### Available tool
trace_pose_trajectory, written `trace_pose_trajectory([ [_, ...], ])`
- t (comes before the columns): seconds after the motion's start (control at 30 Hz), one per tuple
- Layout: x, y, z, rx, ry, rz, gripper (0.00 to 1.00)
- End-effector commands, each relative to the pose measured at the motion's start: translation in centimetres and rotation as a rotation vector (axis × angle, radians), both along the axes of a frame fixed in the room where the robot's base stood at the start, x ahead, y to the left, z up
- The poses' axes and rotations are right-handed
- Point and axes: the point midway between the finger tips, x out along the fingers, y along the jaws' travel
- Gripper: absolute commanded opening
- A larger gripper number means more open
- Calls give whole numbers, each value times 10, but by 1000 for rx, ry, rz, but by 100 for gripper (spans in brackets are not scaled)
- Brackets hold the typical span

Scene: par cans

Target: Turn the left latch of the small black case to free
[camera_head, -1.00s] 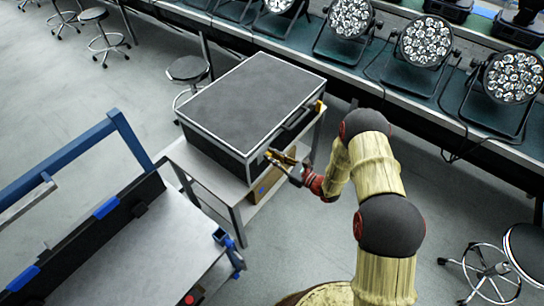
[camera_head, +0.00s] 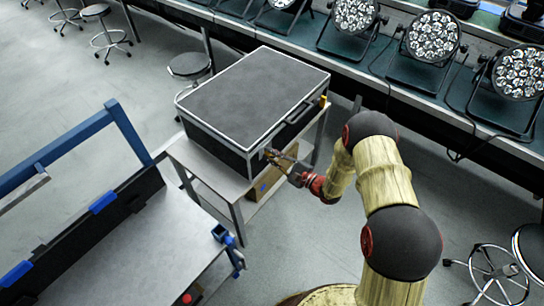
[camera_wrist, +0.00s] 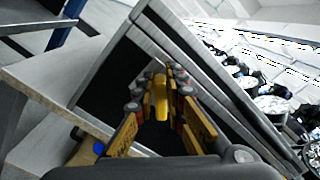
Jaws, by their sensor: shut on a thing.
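The small black case (camera_head: 255,92) with light metal edges sits closed on a small metal table (camera_head: 190,158). It also fills the middle of the wrist view (camera_wrist: 110,72). My gripper (camera_head: 270,156) is at the lower front corner of the case, at the left end of its front side. In the wrist view my gripper (camera_wrist: 160,98) has its yellow fingers closed around a yellow latch (camera_wrist: 161,97) on the case front. The fingers hide part of the latch and its exact angle is hard to tell. The right latch (camera_head: 323,101) shows as a small yellow piece.
A black handle (camera_head: 298,112) is on the case front between the latches. A cardboard box (camera_head: 266,182) is on the shelf below. A blue-framed cart (camera_head: 150,250) stands at the left. A long bench with several par lights (camera_head: 433,36) runs behind.

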Motion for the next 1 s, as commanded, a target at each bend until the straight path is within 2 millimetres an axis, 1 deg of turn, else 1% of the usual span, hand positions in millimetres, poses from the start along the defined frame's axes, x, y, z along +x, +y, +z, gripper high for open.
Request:
trace_pose_trajectory([
  [0.03, -1, 1, -4, -27, -36, 1, 0],
  [0.6, -7, 5, -17, -345, -441, 1, 0],
  [0.8, -7, 5, -20, -424, -542, 1, 0],
  [1.0, -8, 5, -22, -473, -603, 2, 0],
])
